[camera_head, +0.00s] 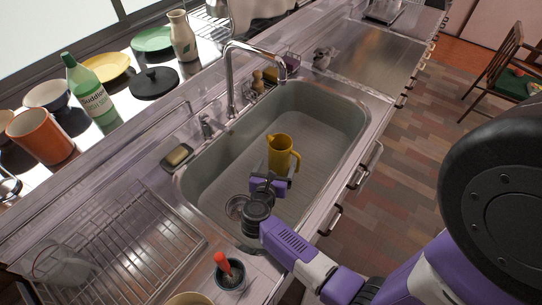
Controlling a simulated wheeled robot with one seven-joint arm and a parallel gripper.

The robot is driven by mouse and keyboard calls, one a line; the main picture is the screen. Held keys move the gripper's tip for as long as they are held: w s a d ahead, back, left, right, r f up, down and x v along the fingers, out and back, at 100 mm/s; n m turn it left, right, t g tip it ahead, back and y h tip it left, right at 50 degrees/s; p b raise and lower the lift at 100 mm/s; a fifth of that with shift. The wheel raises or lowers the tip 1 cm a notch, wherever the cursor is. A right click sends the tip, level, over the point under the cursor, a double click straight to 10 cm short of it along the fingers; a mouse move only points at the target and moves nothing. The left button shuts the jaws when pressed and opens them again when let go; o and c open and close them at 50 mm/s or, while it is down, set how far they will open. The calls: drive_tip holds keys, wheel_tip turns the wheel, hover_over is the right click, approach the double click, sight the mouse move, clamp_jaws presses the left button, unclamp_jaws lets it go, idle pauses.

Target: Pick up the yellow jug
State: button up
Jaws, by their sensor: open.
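The yellow jug (279,152) stands upright in the sink basin, its handle to the right. My gripper (270,179) is over the sink, just in front of the jug in the picture, and overlaps its lower part. It is open. I cannot tell whether the jug's lower body lies between the fingers, as the gripper hides its base.
The sink (335,116) has a raised rim and a tall faucet (230,75) at its left. A wire drying rack (115,245) lies at the lower left, beside a cup with a red-handled brush (229,272). A green bottle (88,90) stands on the back ledge.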

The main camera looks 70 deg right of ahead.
drive_tip(key=shift+w+d+f+m+g, duration=0.35)
drive_tip(key=shift+d+f+m, duration=0.15)
drive_tip(key=shift+d+f, duration=0.15)
drive_tip(key=shift+p+x, duration=0.45)
drive_tip(key=shift+x, duration=3.2)
drive_tip(key=shift+w, duration=0.15)
drive_tip(key=shift+c, duration=0.2)
drive_tip(key=shift+r, duration=0.15)
drive_tip(key=c, duration=1.8)
